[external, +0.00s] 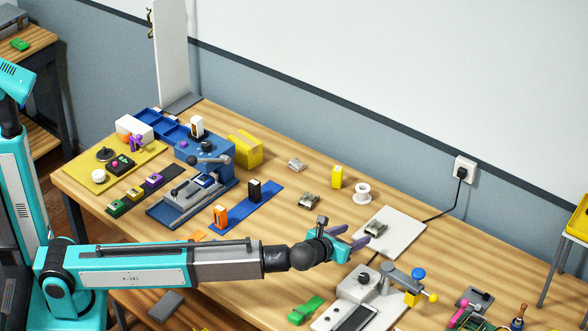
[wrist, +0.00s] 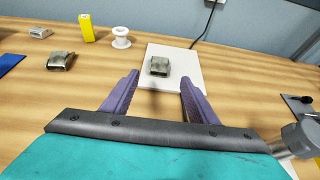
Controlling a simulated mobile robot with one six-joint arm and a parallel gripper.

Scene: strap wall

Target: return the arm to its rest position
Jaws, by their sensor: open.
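My gripper (external: 350,237) is at the end of my teal and grey arm, which reaches out to the right over the wooden table in the external view. In the wrist view its two purple fingers (wrist: 158,98) are wide apart with nothing between them. A metal buckle (wrist: 159,66) lies on a white plate (wrist: 189,80) beyond the fingertips; the buckle (external: 375,228) and the plate (external: 405,232) also show in the external view, just past the fingers. The buckle looks apart from the fingers in the wrist view.
Loose buckles (external: 308,201), a yellow block (external: 337,177) and a white spool (external: 362,193) stand farther back. A grey device with a lever (external: 400,277) stands in front, near my gripper. A blue press (external: 205,160) and coloured trays fill the left. A black cable (external: 440,213) runs to a wall socket.

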